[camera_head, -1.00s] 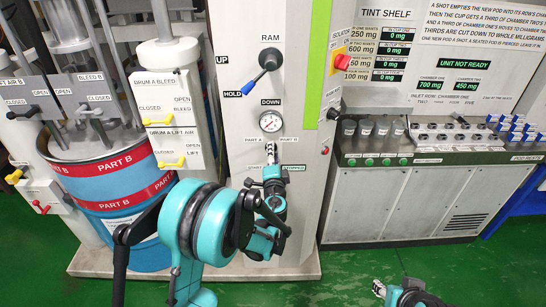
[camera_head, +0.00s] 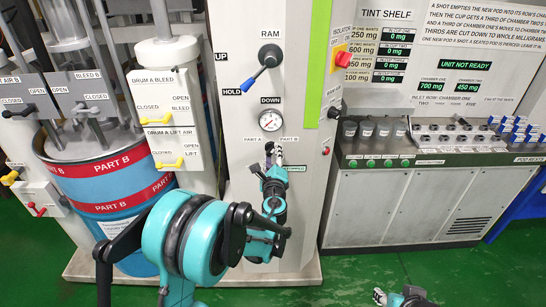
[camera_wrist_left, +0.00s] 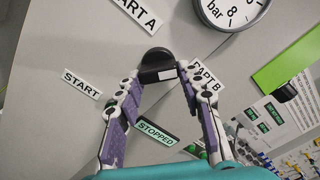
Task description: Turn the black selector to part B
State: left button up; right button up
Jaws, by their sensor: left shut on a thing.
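The black selector (camera_wrist_left: 157,62) is a dark knob with a white mark on its edge, on the grey panel between the PART A label (camera_wrist_left: 140,12) and the PART B label (camera_wrist_left: 205,78) in the left wrist view. My left gripper (camera_wrist_left: 157,80) has its purple-padded fingers on either side of the selector and is shut on it. In the head view my left gripper (camera_head: 274,152) is at the panel just below the gauge and hides the selector. Which label the selector points to is unclear. My right gripper (camera_head: 379,296) is low in the head view, away from the panel; its fingers are too small to judge.
The pressure gauge (camera_head: 271,125) is just above the selector, and the blue ram lever (camera_head: 259,75) is higher up. The START label (camera_wrist_left: 82,84) and STOPPED sign (camera_wrist_left: 156,131) are close by. A red-and-blue drum (camera_head: 110,190) stands left, the tint shelf (camera_head: 420,150) right.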

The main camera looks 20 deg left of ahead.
pick_arm(q)
jog(key=shift+f+m, duration=0.1)
jog(key=shift+m, duration=0.8)
jog(key=o, duration=1.2)
jog(key=shift+c, duration=0.2)
jog(key=shift+s, duration=0.1)
jog(key=v, duration=1.2)
